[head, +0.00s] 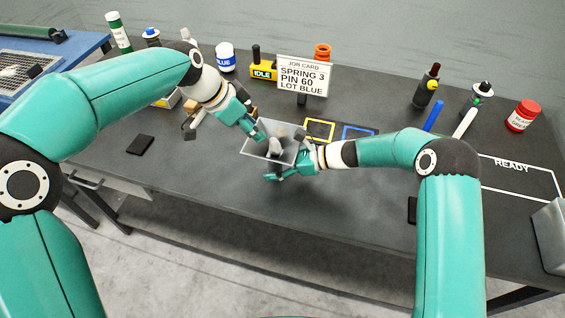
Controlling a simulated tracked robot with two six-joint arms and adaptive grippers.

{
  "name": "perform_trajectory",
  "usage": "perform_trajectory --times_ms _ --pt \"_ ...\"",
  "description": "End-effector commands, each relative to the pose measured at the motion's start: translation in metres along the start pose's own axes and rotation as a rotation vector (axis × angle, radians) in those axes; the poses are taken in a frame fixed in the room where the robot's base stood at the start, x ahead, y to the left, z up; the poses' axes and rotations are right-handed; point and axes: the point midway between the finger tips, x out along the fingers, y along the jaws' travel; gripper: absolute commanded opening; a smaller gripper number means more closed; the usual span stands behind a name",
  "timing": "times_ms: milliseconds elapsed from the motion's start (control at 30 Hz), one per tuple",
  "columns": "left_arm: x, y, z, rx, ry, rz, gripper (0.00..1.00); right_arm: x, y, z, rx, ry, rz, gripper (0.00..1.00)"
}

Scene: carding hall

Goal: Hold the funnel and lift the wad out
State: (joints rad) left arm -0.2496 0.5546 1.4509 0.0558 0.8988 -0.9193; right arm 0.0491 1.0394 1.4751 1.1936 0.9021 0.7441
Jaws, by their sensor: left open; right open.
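A clear funnel (256,152) with a see-through, four-sided top is at the middle of the dark bench. A pale grey wad (278,143) shows inside it. My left gripper (257,134) is open and comes down from the upper left, its fingers at the funnel's upper left rim. My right gripper (285,163) is open and comes from the right, its fingers at the funnel's lower right side. I cannot tell whether either gripper touches the funnel. The funnel's lower part is partly hidden by my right gripper.
A job card (302,76) stands behind the funnel. Yellow (319,130) and blue (358,132) outlined squares lie right of it. Bottles and jars line the back edge, including a red jar (522,115). A white "READY" outline (520,181) is at right. The left front bench is mostly clear.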

Motion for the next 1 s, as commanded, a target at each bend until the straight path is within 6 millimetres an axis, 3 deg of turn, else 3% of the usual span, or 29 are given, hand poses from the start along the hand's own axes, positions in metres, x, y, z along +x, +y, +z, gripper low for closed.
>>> perform_trajectory --times_ms 233,633,667,900,1000 --pt "0.0002 0.0001 -0.0001 0.0 0.0 0.0 0.42 0.0 -0.0002 0.0001 0.0 0.0 -0.001 0.67" --pt "0.0002 0.0001 -0.0002 0.0 0.0 0.0 0.42 -0.0004 -0.0002 0.0 0.001 0.0 -0.001 0.0" --pt "0.0002 0.0001 -0.0002 0.0 0.0 0.0 0.42 -0.0004 -0.0002 0.0 0.001 0.0 -0.001 0.38" --pt "0.0002 0.0001 -0.0002 0.0 0.0 0.0 0.42 -0.0005 -0.0002 0.0 0.001 0.0 -0.001 0.0" --pt "0.0002 0.0001 -0.0002 0.0 0.0 0.0 0.42 -0.0004 -0.0002 0.0 0.001 0.0 -0.001 0.0"
